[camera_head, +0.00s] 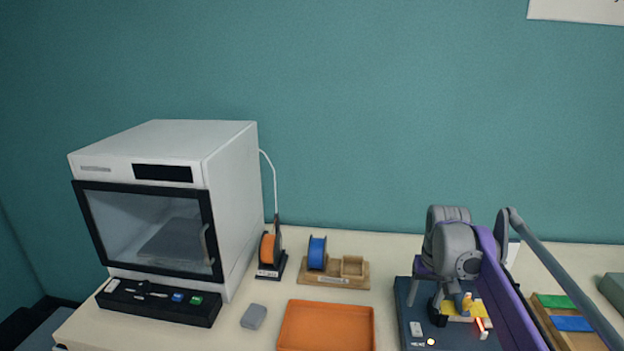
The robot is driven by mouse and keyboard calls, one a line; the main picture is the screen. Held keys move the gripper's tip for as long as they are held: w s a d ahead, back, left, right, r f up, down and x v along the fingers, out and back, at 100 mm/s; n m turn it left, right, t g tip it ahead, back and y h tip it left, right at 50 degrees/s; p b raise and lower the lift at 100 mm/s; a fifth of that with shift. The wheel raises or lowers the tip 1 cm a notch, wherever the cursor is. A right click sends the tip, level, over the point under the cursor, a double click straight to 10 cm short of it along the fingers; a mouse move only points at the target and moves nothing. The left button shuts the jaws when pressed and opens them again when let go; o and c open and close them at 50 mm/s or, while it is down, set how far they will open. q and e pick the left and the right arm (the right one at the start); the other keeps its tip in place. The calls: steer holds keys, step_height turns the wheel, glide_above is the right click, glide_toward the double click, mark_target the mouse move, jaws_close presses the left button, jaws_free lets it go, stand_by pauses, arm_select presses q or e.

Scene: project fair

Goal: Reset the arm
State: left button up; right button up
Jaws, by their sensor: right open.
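My right arm comes in from the lower right, and its grey gripper (451,304) points down over a dark blue board (405,291) on the table. Its fingers are spread, and I see nothing held between them. Small yellow and orange parts (478,308) sit on the board just by the fingertips, partly hidden by the gripper. I cannot tell whether the fingers touch them. My left gripper is out of view.
Orange (266,248) and blue (317,252) spools stand at the back. An orange tray (326,322) lies left of the board; a wooden tray (560,338) lies right.

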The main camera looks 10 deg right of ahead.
steer(key=s+a+f+n+t, duration=0.1)
steer(key=s+a+f, duration=0.3)
steer(key=s, duration=0.4)
steer(key=s+a+f+t, duration=0.1)
steer(key=s+a+f, duration=0.3)
steer(key=s, duration=0.5)
steer(key=s+a+f+n+t, duration=0.1)
steer(key=s+a+f, duration=0.3)
steer(key=s, duration=0.5)
steer(key=shift+a+f+n+t, duration=0.35)
steer(key=shift+a+t, duration=0.25)
steer(key=shift+a, duration=0.2)
